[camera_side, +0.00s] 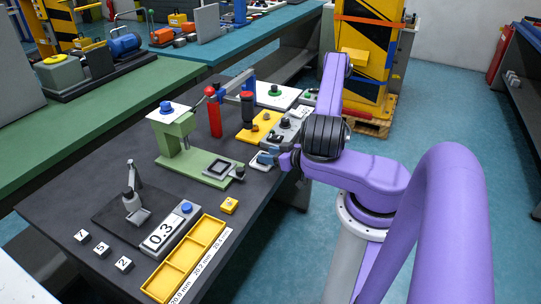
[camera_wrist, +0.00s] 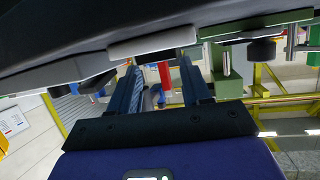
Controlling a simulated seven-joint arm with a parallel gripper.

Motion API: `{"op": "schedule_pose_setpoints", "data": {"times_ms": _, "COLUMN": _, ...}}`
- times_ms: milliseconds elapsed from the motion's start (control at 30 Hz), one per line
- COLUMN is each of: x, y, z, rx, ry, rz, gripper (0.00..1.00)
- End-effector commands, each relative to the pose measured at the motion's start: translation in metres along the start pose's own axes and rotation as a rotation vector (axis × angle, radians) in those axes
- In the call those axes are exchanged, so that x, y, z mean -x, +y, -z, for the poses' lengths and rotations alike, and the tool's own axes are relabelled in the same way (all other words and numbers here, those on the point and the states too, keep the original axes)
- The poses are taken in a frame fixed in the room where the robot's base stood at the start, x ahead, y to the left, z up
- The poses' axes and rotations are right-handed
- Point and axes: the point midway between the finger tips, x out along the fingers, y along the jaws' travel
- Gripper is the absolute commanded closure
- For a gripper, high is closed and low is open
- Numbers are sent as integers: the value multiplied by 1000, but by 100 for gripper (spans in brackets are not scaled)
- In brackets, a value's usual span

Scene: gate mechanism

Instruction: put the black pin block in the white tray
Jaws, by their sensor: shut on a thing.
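My gripper (camera_side: 281,160) is low at the right edge of the dark table, pointing left, beside a small pale tray-like piece (camera_side: 262,161). I cannot tell surely that this is the white tray. In the wrist view my two blue-grey fingers (camera_wrist: 160,68) reach up to a light grey bar (camera_wrist: 152,44) under a dark surface. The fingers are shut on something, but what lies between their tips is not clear. I cannot make out the black pin block for sure in either view.
Left of my gripper stands a green press (camera_side: 195,165) with a black knob. Behind are a grey control box (camera_side: 288,128), a yellow plate (camera_side: 258,127) and a red post (camera_side: 214,112). A yellow compartment tray (camera_side: 187,260) lies at the front. Bare tabletop lies around the small yellow block (camera_side: 229,205).

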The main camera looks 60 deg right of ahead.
Motion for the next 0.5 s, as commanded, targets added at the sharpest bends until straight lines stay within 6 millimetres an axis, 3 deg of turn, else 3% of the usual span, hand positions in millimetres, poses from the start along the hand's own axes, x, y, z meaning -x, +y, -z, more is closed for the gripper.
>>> {"op": "schedule_pose_setpoints", "data": {"times_ms": 33, "x": 0, "y": 0, "z": -1, "rx": 0, "ry": 1, "rz": 0, "gripper": 100}}
{"op": "schedule_pose_setpoints", "data": {"times_ms": 67, "x": -1, "y": 0, "z": -2, "rx": 0, "ry": 0, "rz": 0, "gripper": 49}}
{"op": "schedule_pose_setpoints", "data": {"times_ms": 133, "x": 0, "y": 0, "z": -1, "rx": 0, "ry": 0, "rz": 0, "gripper": 26}}
{"op": "schedule_pose_setpoints", "data": {"times_ms": 500, "x": 0, "y": 0, "z": 1, "rx": 1, "ry": 0, "rz": 0, "gripper": 26}}
